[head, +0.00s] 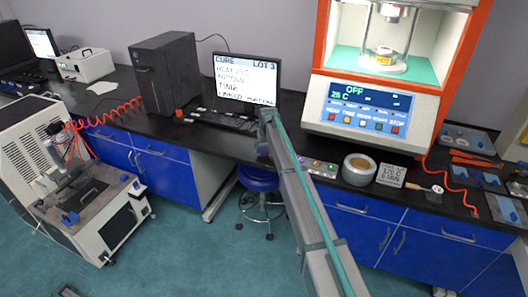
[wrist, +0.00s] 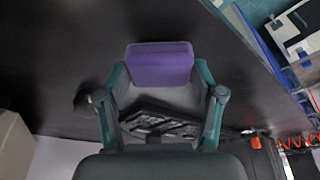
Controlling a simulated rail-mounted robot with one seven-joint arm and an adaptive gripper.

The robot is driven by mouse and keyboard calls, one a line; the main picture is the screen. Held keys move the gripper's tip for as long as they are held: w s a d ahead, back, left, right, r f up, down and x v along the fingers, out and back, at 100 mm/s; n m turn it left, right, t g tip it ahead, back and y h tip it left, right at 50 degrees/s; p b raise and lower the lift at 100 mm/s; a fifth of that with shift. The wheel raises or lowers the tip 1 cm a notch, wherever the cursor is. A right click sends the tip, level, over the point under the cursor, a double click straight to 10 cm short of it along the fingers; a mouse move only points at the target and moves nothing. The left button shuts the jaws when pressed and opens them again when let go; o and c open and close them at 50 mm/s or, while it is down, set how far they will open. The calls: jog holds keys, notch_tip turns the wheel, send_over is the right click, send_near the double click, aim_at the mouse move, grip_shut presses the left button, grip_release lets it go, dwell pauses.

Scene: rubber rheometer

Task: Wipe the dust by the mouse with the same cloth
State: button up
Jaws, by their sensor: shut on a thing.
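My gripper (wrist: 161,72) is shut on a purple cloth (wrist: 160,63), a folded block between its green fingertips, low over the black bench top. A small dark rounded thing (wrist: 86,103), likely the mouse, lies just left of the fingers in the wrist view. In the head view my arm hides that spot. Grey shows below the cloth; I cannot tell whether it is dust.
The keyboard (head: 218,120) lies before the monitor (head: 248,80), with the black computer case (head: 168,72) to the left. The orange rheometer (head: 380,95) stands right of my arm. A metal ring (head: 359,169) and small parts line the front edge. A blue stool (head: 257,178) is below.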

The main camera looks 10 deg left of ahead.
jog(key=shift+w+v, duration=0.2)
jog(key=shift+v, duration=0.95)
jog(key=shift+d+r+p, duration=0.1)
jog(key=shift+r+p, duration=0.7)
jog(key=shift+r, duration=1.35)
